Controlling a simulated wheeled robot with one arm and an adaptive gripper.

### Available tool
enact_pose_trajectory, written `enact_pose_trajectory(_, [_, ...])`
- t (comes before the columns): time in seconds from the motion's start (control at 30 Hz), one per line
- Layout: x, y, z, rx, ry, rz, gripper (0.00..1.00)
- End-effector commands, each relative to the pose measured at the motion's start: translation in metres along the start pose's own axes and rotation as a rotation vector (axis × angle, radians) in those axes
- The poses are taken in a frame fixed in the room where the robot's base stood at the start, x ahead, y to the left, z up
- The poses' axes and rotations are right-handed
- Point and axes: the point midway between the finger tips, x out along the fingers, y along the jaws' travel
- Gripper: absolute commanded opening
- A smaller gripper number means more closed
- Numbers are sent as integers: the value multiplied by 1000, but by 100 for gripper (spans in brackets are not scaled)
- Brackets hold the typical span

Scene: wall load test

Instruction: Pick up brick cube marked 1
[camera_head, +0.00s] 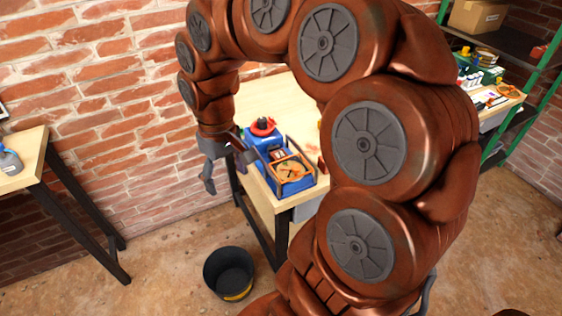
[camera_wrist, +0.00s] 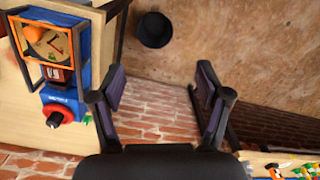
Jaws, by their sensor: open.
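My gripper (camera_head: 222,165) hangs at the left end of the wooden workbench (camera_head: 268,200) in the head view, left of the blue machine (camera_head: 290,185). In the wrist view my gripper (camera_wrist: 162,80) is open, with nothing between its fingers; beyond them are brick wall and floor. I cannot make out a brick cube marked 1 in either view. My arm hides much of the bench in the head view. A small reddish-brown patch shows at the arm's edge, too little to identify.
The blue machine, with an orange frame and red knob, also shows in the wrist view (camera_wrist: 62,75), left of the fingers. A black bucket (camera_head: 229,273) stands on the floor. Another table (camera_head: 22,160) is at left, a green-framed shelf (camera_head: 520,95) at right.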

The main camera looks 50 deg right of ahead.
Motion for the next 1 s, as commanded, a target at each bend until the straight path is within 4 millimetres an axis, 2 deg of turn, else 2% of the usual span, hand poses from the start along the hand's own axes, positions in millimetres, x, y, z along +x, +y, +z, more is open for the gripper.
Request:
enact_pose_trajectory(0.03, [5,18,-15,23,9,-5,76])
enact_pose_trajectory(0.1, [10,43,-33,54,22,-10,76])
enact_pose_trajectory(0.2, [18,84,-54,107,39,-10,76])
enact_pose_trajectory(0.33, [35,142,-70,188,51,-4,76])
enact_pose_trajectory(0.5, [56,204,-73,278,53,10,76])
enact_pose_trajectory(0.6, [64,226,-70,312,51,15,76])
enact_pose_trajectory(0.7, [69,237,-69,329,49,19,76])
enact_pose_trajectory(1.0, [94,240,-68,335,47,20,76])
